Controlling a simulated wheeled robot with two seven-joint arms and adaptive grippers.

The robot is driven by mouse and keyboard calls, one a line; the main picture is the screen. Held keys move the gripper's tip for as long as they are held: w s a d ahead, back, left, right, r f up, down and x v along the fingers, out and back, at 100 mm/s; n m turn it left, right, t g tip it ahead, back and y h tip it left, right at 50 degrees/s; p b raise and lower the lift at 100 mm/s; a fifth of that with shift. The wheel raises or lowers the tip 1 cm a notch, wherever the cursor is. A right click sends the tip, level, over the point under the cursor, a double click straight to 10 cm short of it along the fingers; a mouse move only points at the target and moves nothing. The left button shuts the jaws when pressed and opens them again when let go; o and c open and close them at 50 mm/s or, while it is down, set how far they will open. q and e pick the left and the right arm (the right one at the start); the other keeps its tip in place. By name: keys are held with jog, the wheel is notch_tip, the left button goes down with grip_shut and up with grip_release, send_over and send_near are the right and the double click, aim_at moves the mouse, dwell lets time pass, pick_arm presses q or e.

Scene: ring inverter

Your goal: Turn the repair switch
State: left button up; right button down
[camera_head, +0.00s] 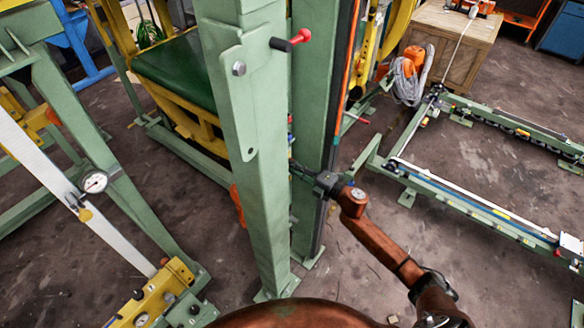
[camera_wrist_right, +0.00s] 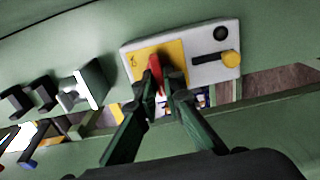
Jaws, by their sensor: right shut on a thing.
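The repair switch, a red handle (camera_wrist_right: 156,75) on a yellow plate (camera_wrist_right: 172,52), shows at the upper middle of the right wrist view. It is part of a pale panel fixed to a green beam. My right gripper (camera_wrist_right: 164,88) has its two green fingers closed around the red handle. In the head view my right arm comes in from the lower right, and my right gripper (camera_head: 300,170) reaches behind the green post, which hides its fingertips and the switch. My left gripper is not in view.
Green posts (camera_head: 245,150) stand close to my right gripper. Beside the red handle are a yellow knob (camera_wrist_right: 231,58) and a black round button (camera_wrist_right: 221,33). Black switches (camera_wrist_right: 42,94) sit to the left. The floor (camera_head: 470,240) at right is partly clear, with a low green frame (camera_head: 475,200).

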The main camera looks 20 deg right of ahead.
jog(key=c, duration=2)
grip_release()
jog(key=shift+c, duration=0.2)
jog(key=shift+s, duration=0.1)
jog(key=v, duration=1.1)
jog(key=shift+s+d, duration=0.3)
